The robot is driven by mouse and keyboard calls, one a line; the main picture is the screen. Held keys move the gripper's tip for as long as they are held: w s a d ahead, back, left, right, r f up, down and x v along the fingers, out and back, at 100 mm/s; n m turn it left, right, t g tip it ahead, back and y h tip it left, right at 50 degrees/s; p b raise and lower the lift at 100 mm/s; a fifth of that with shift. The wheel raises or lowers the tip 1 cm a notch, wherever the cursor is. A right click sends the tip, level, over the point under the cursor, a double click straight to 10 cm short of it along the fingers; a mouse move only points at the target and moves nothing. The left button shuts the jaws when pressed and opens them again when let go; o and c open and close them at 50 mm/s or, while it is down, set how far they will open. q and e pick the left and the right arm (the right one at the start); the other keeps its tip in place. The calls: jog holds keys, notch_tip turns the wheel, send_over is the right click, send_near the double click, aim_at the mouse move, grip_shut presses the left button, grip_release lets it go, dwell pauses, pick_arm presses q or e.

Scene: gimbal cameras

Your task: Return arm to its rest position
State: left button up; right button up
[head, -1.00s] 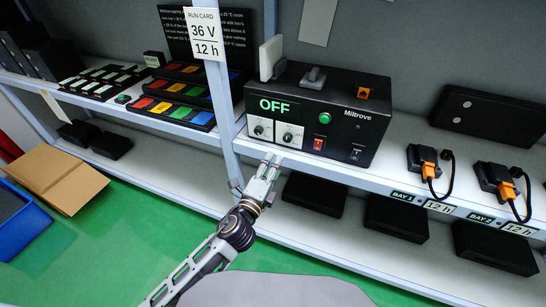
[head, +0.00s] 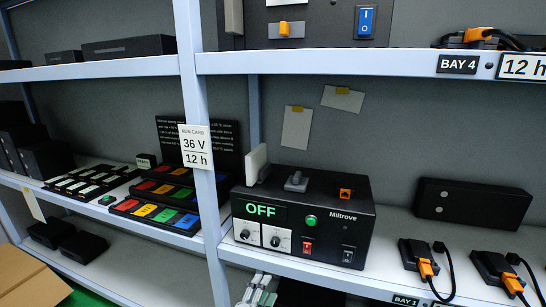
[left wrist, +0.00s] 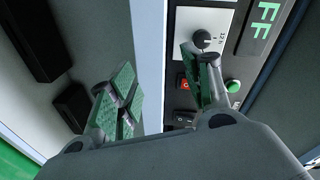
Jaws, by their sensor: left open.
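My left gripper (head: 258,292) shows at the bottom edge of the head view, below the front left of the black Miltrove unit (head: 330,222). Most of the arm is out of the picture. In the left wrist view the gripper (left wrist: 162,88) is open, its two green-padded fingers apart with nothing between them. The unit's panel, with a white dial plate (left wrist: 203,28), red and green buttons, shows behind the right finger. My right gripper is in neither view.
A shelf upright (head: 205,160) with a run card (head: 195,147) stands left of the unit. Coloured tile trays (head: 158,213) lie left of it. Plugged black boxes (head: 418,255) with orange connectors sit to the right. Another shelf (head: 350,62) runs above.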

pick_arm(q)
jog(key=s+a+f+n+g+y, duration=0.3)
jog(key=a+f, duration=0.4)
jog(key=f, duration=0.7)
jog(key=s+a+f+n+g+y, duration=0.15)
jog(key=s+a+f+n, duration=0.35)
jog(key=f, duration=1)
jog(key=s+a+f+n+g+y, duration=0.1)
jog(key=a+f+n+g, duration=0.2)
jog(key=a+f, duration=0.8)
jog(key=s+a+f+n+g+y, duration=0.1)
jog(key=s+a+f+n+g, duration=0.15)
jog(key=s+f, duration=0.7)
jog(key=s+a+f+n+g+y, duration=0.15)
jog(key=s+a+f, duration=0.25)
jog(key=s+f, duration=0.5)
jog(key=s+d+f+n+g, duration=0.1)
jog(key=s+d+f+g, duration=0.1)
jog(key=s, duration=1.5)
jog(key=shift+s+f+g+h, duration=0.25)
jog(key=shift+f+g+h, duration=0.2)
jog(key=shift+f, duration=0.25)
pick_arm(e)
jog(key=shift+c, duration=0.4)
